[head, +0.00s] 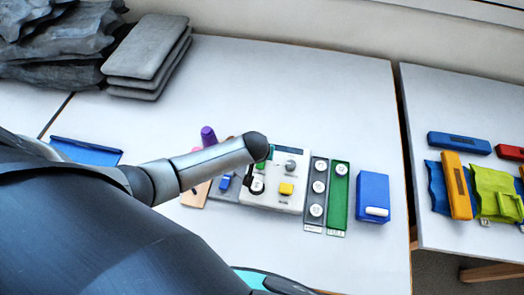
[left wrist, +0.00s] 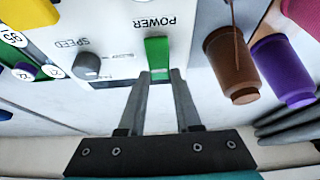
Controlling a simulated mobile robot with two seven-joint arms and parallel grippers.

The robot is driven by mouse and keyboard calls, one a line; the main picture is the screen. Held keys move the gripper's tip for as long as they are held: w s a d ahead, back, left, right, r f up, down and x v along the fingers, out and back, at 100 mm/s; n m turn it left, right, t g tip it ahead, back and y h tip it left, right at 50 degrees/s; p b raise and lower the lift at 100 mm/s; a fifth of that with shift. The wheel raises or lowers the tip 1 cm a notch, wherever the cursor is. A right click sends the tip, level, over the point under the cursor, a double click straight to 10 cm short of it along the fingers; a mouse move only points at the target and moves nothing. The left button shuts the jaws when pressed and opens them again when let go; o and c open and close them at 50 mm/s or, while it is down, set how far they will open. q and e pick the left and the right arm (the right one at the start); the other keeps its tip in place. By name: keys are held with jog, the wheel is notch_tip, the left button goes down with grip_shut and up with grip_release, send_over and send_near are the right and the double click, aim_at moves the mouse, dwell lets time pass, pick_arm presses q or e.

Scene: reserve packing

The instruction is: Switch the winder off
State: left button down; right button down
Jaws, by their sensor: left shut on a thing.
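The winder (head: 290,205) is a white box on the table in the head view. Its panel fills the upper left of the left wrist view (left wrist: 105,20). The panel carries a green switch (left wrist: 157,52) under the word POWER and a grey knob (left wrist: 88,66) by the word SPEED. My left gripper (left wrist: 161,73) is shut on the green switch, with a fingertip on each side of it. In the head view my left arm covers part of the winder and most of the gripper. My right gripper is not in view.
A brown spool (left wrist: 230,65) and a purple spool (left wrist: 283,70) stand close to the left gripper. Grey and green strips with round white pieces (head: 338,200) and a blue box (head: 372,190) lie right of the winder. The table behind the winder is clear.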

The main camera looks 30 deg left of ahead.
pick_arm(q)
jog(key=c, duration=0.6)
grip_release()
jog(key=shift+r, duration=0.1)
jog(key=p+v, duration=0.3)
jog(key=v, duration=1.2)
jog(key=shift+p, duration=0.4)
jog(key=shift+a, duration=0.1)
jog(key=shift+s, duration=0.1)
